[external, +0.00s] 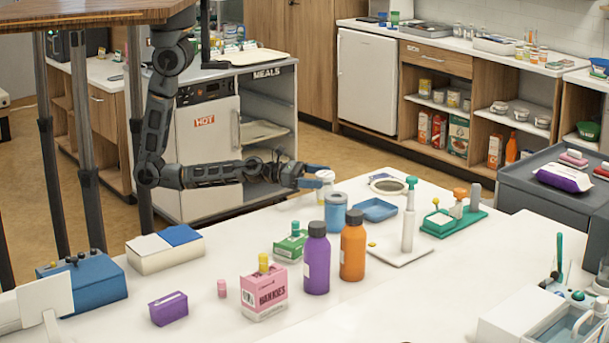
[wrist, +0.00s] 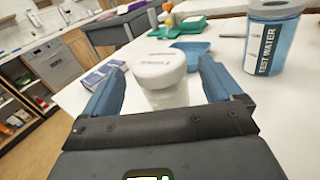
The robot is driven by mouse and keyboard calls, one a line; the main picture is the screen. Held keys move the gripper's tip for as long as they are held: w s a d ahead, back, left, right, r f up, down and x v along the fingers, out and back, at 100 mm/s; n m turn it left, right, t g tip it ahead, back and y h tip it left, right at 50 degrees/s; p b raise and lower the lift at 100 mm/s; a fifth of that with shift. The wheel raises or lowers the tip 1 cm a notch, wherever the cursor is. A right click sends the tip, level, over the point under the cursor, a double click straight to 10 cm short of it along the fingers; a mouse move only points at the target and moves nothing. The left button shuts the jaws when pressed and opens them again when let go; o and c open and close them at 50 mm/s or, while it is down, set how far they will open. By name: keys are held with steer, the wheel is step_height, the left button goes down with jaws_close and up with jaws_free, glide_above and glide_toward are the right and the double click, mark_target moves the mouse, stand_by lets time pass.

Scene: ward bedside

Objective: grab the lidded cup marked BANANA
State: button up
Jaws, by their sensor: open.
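A white lidded cup (wrist: 160,72) stands between the two blue fingers of my gripper (wrist: 162,80) in the wrist view. The fingers are spread, one on each side of it, with gaps showing. The faint marking on its lid is too small to read, so I cannot tell whether it says BANANA. In the external view the cup (external: 326,183) stands at the table's far edge, partly behind my gripper (external: 318,176). The gripper reaches it from the left, low over the table.
A blue TEST WATER container (wrist: 274,40) stands close by on the right, also in the external view (external: 335,212). A blue tray (external: 375,209) lies beyond it. Purple (external: 316,262) and orange (external: 353,250) bottles stand nearer. The white table (external: 225,260) has free room at left.

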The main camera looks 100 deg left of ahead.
mark_target(331, 179)
steer(key=w, duration=0.2)
steer(key=w+d, duration=0.1)
steer(key=w, duration=0.1)
steer(key=shift+w+f, duration=0.15)
steer(key=c, duration=1.2)
